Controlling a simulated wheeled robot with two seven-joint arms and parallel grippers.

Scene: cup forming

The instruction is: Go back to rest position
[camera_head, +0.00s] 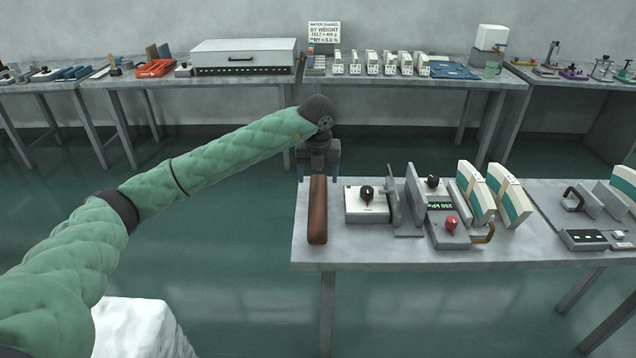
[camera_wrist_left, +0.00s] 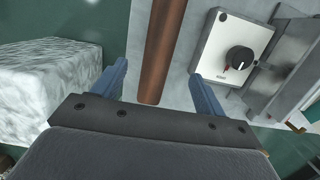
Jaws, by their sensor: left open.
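My left arm, in a green quilted sleeve, reaches in from the left in the head view. My left gripper (camera_head: 318,178) is over the left end of the grey table (camera_head: 340,256), at the far end of a brown bar (camera_head: 318,222). In the left wrist view the gripper (camera_wrist_left: 160,88) is open, its two blue fingers apart. The brown bar (camera_wrist_left: 161,50) shows between and beyond the fingers, with a gap on both sides. My right gripper is not in either view.
Right of the bar stand a white box with a black knob (camera_head: 367,204), upright grey plates (camera_head: 413,195), a red-knobbed device (camera_head: 450,226) and green-and-white blocks (camera_head: 510,197). Back benches (camera_head: 400,84) carry other equipment. A white rough block (camera_head: 140,330) is at lower left. Floor between tables looks clear.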

